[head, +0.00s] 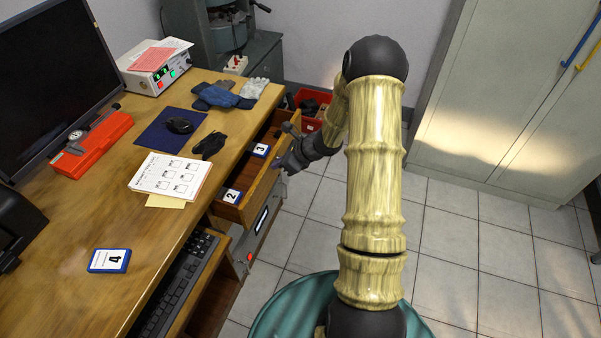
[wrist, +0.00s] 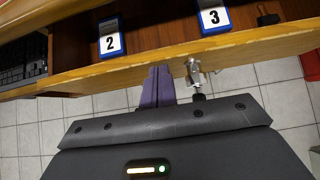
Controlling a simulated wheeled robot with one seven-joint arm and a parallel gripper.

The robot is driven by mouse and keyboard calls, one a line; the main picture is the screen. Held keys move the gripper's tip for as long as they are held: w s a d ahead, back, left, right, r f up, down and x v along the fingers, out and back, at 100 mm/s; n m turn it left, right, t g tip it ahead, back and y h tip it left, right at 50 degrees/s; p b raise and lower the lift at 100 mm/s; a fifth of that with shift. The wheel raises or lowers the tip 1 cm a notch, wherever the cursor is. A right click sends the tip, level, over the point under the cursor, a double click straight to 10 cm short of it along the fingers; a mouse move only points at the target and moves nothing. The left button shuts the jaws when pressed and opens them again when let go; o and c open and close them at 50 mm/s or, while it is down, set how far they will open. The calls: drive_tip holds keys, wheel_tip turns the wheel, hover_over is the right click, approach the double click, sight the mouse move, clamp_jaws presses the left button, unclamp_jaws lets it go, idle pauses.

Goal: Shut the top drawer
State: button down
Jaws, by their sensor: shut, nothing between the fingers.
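The top drawer (head: 237,215) of the wooden desk stands open, pulled out to the right in the head view. Its wooden front (wrist: 100,76) crosses the wrist view, with the open inside beyond it. My gripper (head: 284,164) is just outside the drawer front. In the wrist view its fingers (wrist: 158,72) are shut together and empty, with their tips at the front board. I cannot tell whether they touch it. A metal fitting (wrist: 194,72), perhaps the handle, sticks out from the front just right of the fingers.
In the drawer lie a block marked 2 (wrist: 110,40) and a block marked 3 (wrist: 214,18). A keyboard (head: 178,285) lies on a shelf below the desktop. A red bin (head: 311,122) stands beyond the drawer. The tiled floor (head: 480,260) to the right is clear.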

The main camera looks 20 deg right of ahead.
drive_tip(key=w+a, duration=0.5)
drive_tip(key=shift+a, duration=0.15)
idle(0.3)
drive_tip(key=s+d, duration=0.3)
drive_tip(key=shift+d+r+b, duration=0.25)
drive_tip(key=shift+b, duration=0.05)
drive_tip(key=p+v, duration=0.1)
drive_tip(key=v, duration=0.8)
drive_tip(key=shift+s+a+r, duration=0.1)
drive_tip(key=shift+a+r, duration=0.05)
